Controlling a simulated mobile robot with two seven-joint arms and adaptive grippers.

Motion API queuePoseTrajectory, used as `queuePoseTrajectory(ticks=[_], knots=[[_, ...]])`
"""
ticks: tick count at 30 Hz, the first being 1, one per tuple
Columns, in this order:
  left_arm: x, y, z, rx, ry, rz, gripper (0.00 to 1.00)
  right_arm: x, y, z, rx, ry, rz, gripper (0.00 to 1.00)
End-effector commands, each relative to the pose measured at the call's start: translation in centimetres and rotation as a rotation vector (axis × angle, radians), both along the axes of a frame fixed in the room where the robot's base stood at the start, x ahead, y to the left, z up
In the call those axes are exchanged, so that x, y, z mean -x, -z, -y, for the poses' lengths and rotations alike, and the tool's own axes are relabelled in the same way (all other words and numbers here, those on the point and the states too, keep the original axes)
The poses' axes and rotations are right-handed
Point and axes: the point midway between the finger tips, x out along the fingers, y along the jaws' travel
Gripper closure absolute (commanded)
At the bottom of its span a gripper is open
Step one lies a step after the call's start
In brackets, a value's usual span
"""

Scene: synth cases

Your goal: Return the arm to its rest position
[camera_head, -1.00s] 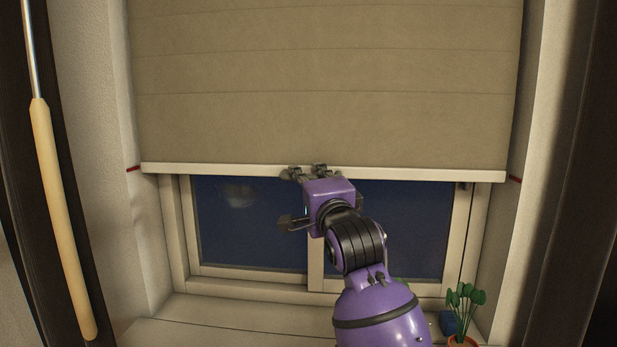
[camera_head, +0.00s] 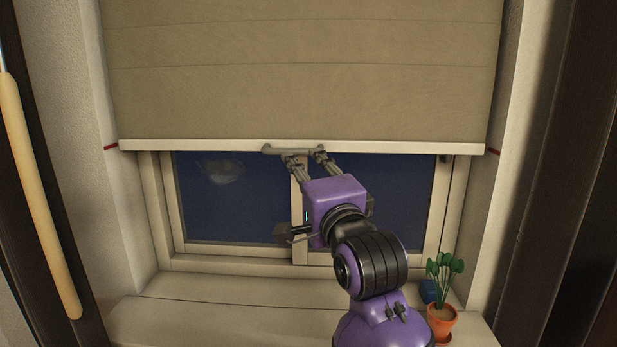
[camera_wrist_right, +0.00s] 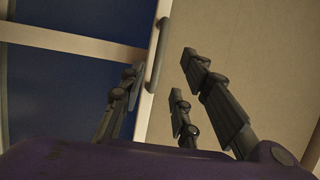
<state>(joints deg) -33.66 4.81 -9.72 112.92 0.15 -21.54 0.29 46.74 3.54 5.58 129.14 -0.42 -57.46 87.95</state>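My right gripper (camera_head: 305,160) is open and empty just below the grey bar handle (camera_head: 270,150) of the blind. In the right wrist view its spread fingers (camera_wrist_right: 158,85) show, with the handle (camera_wrist_right: 158,52) beyond and between them; I see no grip on it. The beige blind (camera_head: 300,100) hangs partly down over the window. Its pale bottom rail (camera_head: 200,146) is about level with the red marks at the left (camera_head: 111,147) and right (camera_head: 493,151) of the recess. My left gripper is not in view.
A potted plant (camera_head: 441,322) and a small blue object (camera_head: 428,291) are on the sill (camera_head: 220,317), right of my arm. A pale wooden-looking pole (camera_head: 38,200) is at the far left. Dark window panes (camera_head: 225,205) show below the blind. The left sill is clear.

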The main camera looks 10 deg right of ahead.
Motion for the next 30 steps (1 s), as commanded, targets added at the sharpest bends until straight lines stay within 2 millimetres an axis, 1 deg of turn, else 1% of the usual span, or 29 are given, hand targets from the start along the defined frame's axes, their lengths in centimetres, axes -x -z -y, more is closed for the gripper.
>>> queuePoseTrajectory(ticks=[1,3,6,16,17,19,20,23,24,26,27,29,30], knots=[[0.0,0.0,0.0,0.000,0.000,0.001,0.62,0.7,0.2,0.1,-0.001,0.000,-0.001,0.70],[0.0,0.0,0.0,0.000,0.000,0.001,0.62,1.4,0.3,0.1,-0.002,0.000,0.000,0.70],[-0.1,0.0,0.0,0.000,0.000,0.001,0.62,1.9,0.3,0.2,-0.001,0.000,0.000,0.70],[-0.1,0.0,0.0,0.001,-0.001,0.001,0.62,2.0,0.5,0.3,0.001,0.000,-0.002,0.70],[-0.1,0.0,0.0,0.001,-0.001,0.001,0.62,2.0,0.7,0.3,0.006,0.001,-0.006,0.70],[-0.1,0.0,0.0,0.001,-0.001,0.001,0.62,2.1,2.0,0.5,0.031,0.009,-0.029,0.70],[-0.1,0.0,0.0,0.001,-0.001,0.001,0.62,2.1,2.9,0.7,0.049,0.013,-0.047,0.70],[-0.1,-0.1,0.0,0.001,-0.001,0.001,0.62,2.6,8.1,1.6,0.155,0.033,-0.141,0.70],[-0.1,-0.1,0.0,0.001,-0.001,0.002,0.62,3.0,10.7,2.0,0.213,0.040,-0.190,0.70],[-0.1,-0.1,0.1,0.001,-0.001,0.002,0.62,4.1,15.1,2.8,0.311,0.045,-0.273,0.70],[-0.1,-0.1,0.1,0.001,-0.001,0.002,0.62,5.1,18.1,3.4,0.379,0.043,-0.332,0.70],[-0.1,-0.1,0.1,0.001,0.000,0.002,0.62,6.7,22.3,4.2,0.478,0.031,-0.417,0.70],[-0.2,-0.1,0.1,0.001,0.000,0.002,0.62,8.1,25.0,4.7,0.544,0.020,-0.472,0.70]])
